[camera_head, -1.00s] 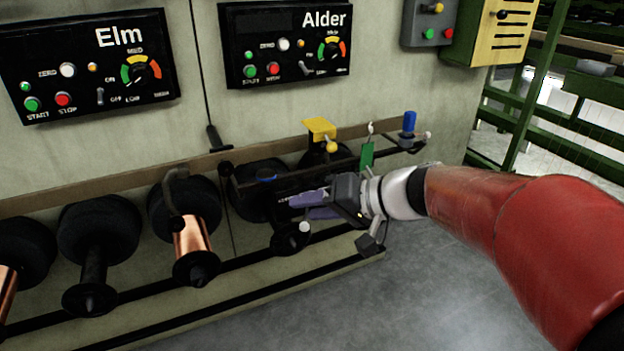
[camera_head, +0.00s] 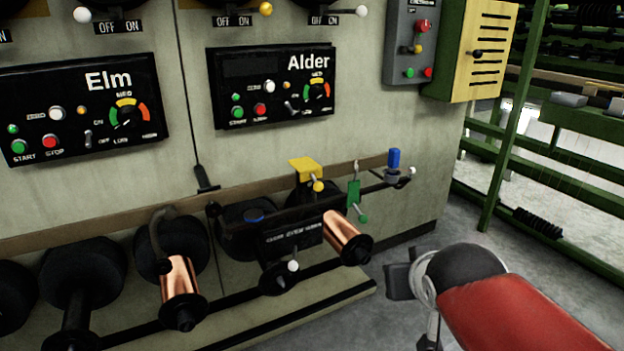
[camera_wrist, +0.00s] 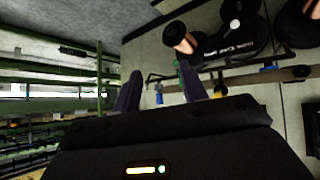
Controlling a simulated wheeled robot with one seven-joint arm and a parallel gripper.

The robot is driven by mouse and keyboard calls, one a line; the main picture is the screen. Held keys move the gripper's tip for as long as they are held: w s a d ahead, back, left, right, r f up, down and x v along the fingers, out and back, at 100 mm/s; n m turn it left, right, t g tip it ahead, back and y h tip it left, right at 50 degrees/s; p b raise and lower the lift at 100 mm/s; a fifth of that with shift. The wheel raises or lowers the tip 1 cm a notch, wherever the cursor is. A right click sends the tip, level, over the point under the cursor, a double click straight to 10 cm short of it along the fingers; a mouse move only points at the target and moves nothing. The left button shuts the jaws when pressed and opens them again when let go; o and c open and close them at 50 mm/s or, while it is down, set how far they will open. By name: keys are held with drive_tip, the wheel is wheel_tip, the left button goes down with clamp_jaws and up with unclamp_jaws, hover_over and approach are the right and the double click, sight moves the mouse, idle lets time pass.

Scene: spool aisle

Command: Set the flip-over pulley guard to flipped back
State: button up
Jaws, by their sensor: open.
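The guard appears to be the black lettered plate (camera_head: 291,239) low on the Alder side of the machine, left of a copper spool. A white ball knob (camera_head: 293,266) is at its lower edge. The plate also shows near the top of the wrist view (camera_wrist: 240,46), with its white knob (camera_wrist: 234,24). I cannot tell its hinge position for sure. My gripper (camera_wrist: 160,67) is open and empty, with its two purple fingers apart and clear of the plate. In the head view my wrist is at the lower right and the fingers are hidden.
A copper spool (camera_head: 347,238) sticks out right of the plate. A yellow bracket (camera_head: 305,170), green lever (camera_head: 354,200) and blue knob (camera_head: 394,160) line the bar above. Another copper spool (camera_head: 181,285) stands left. Green racks (camera_head: 540,160) are at right. Floor before the machine is clear.

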drive_tip(key=w+r+n+t+b, duration=0.1)
drive_tip(key=w+n+t+b, duration=0.2)
drive_tip(key=w, duration=0.8)
drive_tip(key=n+t+y+b, duration=0.35)
drive_tip(key=n+y, duration=0.25)
drive_tip(key=y, duration=0.4)
approach(321, 189)
drive_tip(key=x, duration=0.3)
drive_tip(key=shift+w+a+b, duration=0.15)
drive_tip(key=shift+w+b, duration=0.3)
drive_tip(key=shift+w, duration=0.15)
drive_tip(key=x, duration=0.7)
drive_tip(key=shift+a+b, duration=0.1)
drive_tip(key=shift+b, duration=0.25)
drive_tip(key=shift+r, duration=0.1)
clamp_jaws()
